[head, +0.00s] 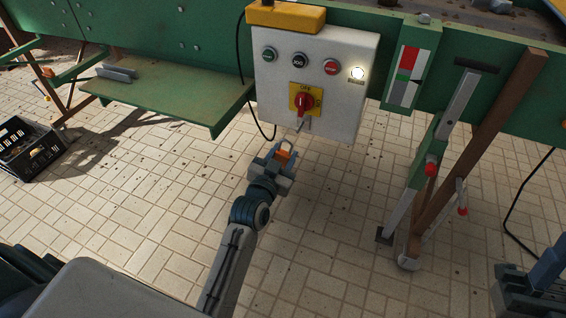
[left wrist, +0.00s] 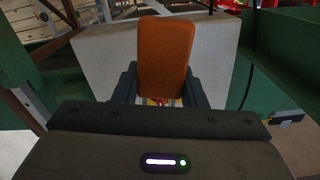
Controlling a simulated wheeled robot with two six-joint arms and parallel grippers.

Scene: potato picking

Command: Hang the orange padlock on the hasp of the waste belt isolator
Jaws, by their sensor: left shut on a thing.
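The orange padlock (head: 285,154) is held in my left gripper (head: 273,164), with its pale shackle pointing up. The padlock fills the middle of the left wrist view (left wrist: 165,58), between the two dark fingers. The waste belt isolator (head: 304,101) is a red rotary handle on a yellow plate, low on the grey control box. Its metal hasp (head: 303,124) shows just below the handle. The shackle is below and slightly left of the hasp and looks apart from it. My right gripper (head: 526,293) is partly in view at the lower right; its fingertips are unclear.
The grey control box (head: 340,100) has several buttons and a lit lamp, with a yellow block on top. A green shelf (head: 165,90) juts out to its left. A steel and brown leg stand (head: 440,165) is to the right. The tiled floor below is clear.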

